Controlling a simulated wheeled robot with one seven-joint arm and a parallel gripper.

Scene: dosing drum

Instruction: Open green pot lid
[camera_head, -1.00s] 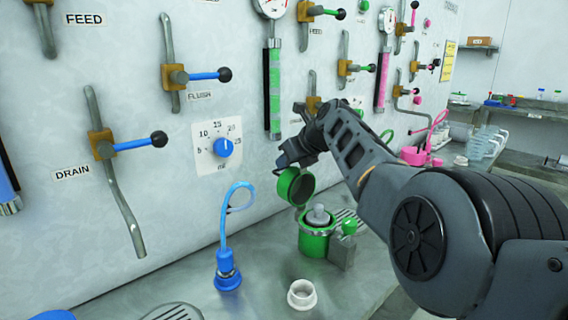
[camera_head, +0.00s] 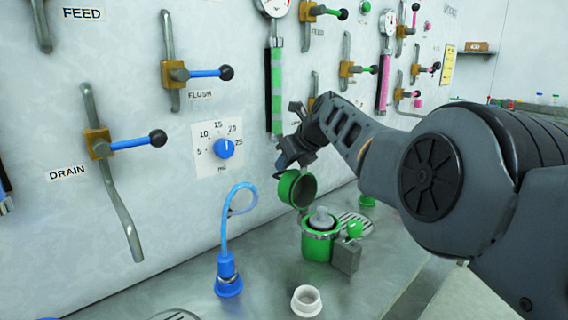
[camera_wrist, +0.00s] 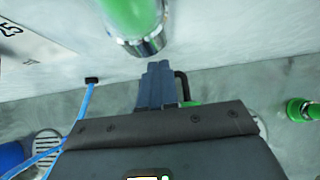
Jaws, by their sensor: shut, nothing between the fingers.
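The green pot (camera_head: 317,245) stands on the metal counter with a grey-white stopper-like piece (camera_head: 321,218) in its mouth. Its round green lid (camera_head: 297,189) is raised and tilted up above the pot's back left rim, with the mouth uncovered. My gripper (camera_head: 283,164) is just above the lid's upper edge, on the wall side; I cannot tell whether it touches the lid. In the wrist view my gripper's fingers (camera_wrist: 158,72) are together and empty. Most of the pot and lid is hidden there behind the gripper body, with only a sliver of green beside the fingers.
A blue fitting with a looped hose (camera_head: 228,275) stands left of the pot, and a white ring (camera_head: 306,300) in front. A green gauge tube (camera_head: 276,90) hangs on the wall close above my gripper. A blue dial (camera_head: 224,148) and levers line the wall.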

